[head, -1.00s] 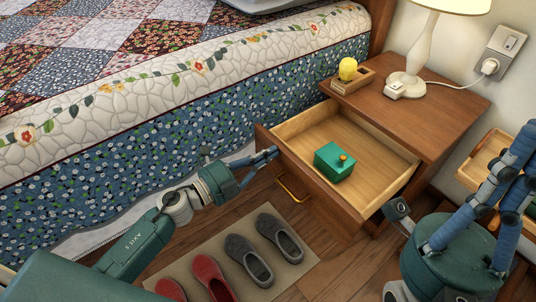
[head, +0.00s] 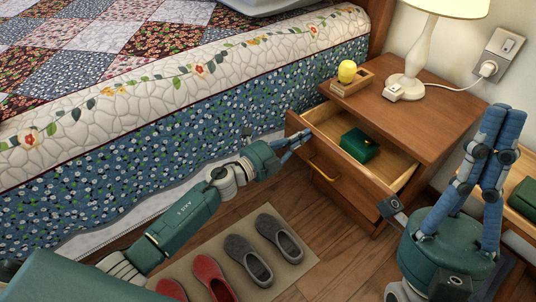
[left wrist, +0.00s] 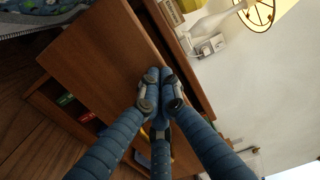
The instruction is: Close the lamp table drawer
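The lamp table (head: 430,120) is brown wood. Its top drawer (head: 350,172) is partly open, with a dark green box (head: 360,145) inside. My left gripper (head: 300,140) is shut and empty, its fingertips at the left end of the drawer front. In the left wrist view its blue fingers (left wrist: 160,76) meet at the edge of a brown wooden panel (left wrist: 100,65); contact is hard to confirm. My right gripper (head: 505,112) points upward at the right, apart from the drawer, its fingers close together and empty.
A lamp (head: 412,60) and a small wooden tray with a yellow bulb-shaped thing (head: 347,72) stand on the tabletop. The bed (head: 170,130) lies left. Grey slippers (head: 280,238) and red slippers (head: 215,278) rest on a mat (head: 190,255). Another wooden surface (head: 525,205) is at the right.

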